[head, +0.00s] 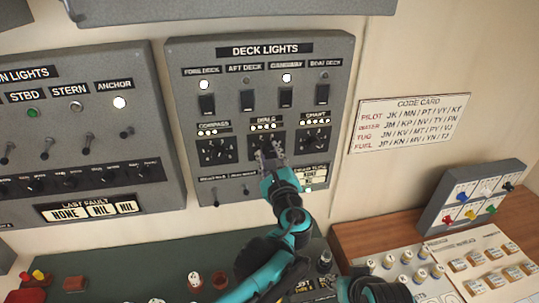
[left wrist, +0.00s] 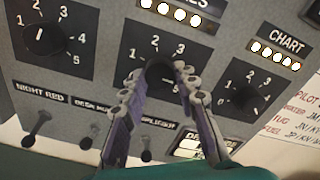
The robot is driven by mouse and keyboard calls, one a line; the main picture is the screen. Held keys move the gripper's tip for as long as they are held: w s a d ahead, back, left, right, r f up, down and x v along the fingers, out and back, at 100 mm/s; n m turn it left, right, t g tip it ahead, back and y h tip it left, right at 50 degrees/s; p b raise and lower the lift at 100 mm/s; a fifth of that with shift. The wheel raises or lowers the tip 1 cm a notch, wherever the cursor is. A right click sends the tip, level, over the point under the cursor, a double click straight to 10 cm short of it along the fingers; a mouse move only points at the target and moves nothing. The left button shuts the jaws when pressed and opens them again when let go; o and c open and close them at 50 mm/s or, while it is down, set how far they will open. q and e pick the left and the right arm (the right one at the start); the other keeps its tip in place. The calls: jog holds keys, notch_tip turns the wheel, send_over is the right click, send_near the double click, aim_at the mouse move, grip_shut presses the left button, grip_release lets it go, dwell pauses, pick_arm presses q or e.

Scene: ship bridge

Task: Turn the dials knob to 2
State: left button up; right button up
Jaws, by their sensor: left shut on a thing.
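The dials knob (left wrist: 161,73) is a dark round knob on a black square plate, the middle of three dials under the DECK LIGHTS switches. Its plate (head: 262,139) shows in the head view below the DIALS label. My left gripper (head: 269,157) reaches up to it from below; in the left wrist view its two fingers (left wrist: 160,92) close on either side of the knob. The numbers 1, 2 and 3 show above the knob, with 5 partly hidden at the right. The fingers cover much of the knob, so I cannot tell its setting. My right gripper is not in view.
The compass knob (left wrist: 42,38) and chart knob (left wrist: 246,97) flank it closely. Small toggle levers (left wrist: 36,128) stick out below. Deck switches (head: 247,100) sit above.

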pick_arm(q)
jog(key=n, duration=0.5)
jog(key=shift+n, duration=0.3)
jog(key=n, duration=0.6)
jog(key=shift+r, duration=0.1)
jog(key=n, duration=0.6)
jog(key=shift+n, duration=0.3)
jog(key=n, duration=0.5)
jog(key=shift+n, duration=0.4)
jog(key=o, duration=1.2)
jog(key=shift+c, duration=0.2)
